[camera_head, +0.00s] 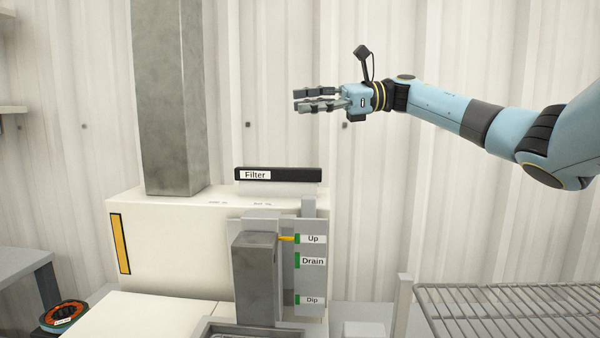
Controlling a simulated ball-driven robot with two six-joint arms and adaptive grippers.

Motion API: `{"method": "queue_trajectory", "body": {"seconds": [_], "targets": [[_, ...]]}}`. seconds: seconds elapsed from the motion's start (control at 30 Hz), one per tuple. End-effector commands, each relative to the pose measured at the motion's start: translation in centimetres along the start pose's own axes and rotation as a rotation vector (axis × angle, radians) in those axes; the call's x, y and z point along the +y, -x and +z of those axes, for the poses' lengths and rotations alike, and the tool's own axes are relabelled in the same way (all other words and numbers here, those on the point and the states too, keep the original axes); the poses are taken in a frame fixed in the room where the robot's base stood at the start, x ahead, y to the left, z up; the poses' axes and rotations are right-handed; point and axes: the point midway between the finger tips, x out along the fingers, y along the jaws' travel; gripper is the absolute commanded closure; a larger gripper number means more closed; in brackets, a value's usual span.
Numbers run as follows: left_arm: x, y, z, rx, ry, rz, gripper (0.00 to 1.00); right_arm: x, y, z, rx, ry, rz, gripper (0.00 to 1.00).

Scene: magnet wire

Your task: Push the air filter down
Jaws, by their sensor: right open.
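The air filter (278,174) is a black bar with a white "Filter" label and a pale body under it. It stands up out of the top of the white machine (175,235), with part of the pale body showing above the surface. My right gripper (298,99) is open and empty. It is in the air above the filter and slightly to its right, apart from it, with its fingers pointing left. My left gripper is not in view.
A grey metal column (170,95) rises from the machine left of the filter. On the front, a yellow pointer (287,238) is at the "Up" label, above "Drain" and "Dip". A wire rack (510,305) is at lower right. A spool (64,316) is at lower left.

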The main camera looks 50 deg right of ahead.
Motion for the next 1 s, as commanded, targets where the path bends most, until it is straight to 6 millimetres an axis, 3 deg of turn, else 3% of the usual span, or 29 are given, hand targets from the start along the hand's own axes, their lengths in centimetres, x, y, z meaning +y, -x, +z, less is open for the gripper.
{"method": "queue_trajectory", "body": {"seconds": [0.03, 0.13, 0.23, 0.4, 0.47, 0.67, 0.9, 1.0], "targets": [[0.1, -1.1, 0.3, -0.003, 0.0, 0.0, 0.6, 0.3, 1.1, -1.8, -0.054, -0.019, -0.033, 0.53], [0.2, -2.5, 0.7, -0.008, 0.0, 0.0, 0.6, 0.2, 3.5, -4.3, -0.157, -0.063, -0.132, 0.53], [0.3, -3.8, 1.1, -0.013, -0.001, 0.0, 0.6, 0.1, 6.0, -7.9, -0.187, -0.146, -0.226, 0.53], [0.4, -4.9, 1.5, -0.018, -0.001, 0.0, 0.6, 1.9, 7.6, -13.4, -0.111, -0.27, -0.248, 0.53], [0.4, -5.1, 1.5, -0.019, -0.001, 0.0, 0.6, 2.5, 7.7, -14.5, -0.086, -0.285, -0.241, 0.53], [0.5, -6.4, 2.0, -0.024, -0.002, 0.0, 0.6, 2.8, 6.4, -15.5, -0.074, -0.298, -0.235, 0.53], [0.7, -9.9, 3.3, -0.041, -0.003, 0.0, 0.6, 1.8, 2.0, -15.5, -0.079, -0.294, -0.235, 0.53], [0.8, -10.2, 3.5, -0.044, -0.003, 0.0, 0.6, 1.4, 0.6, -15.2, -0.081, -0.297, -0.235, 0.53]]}}
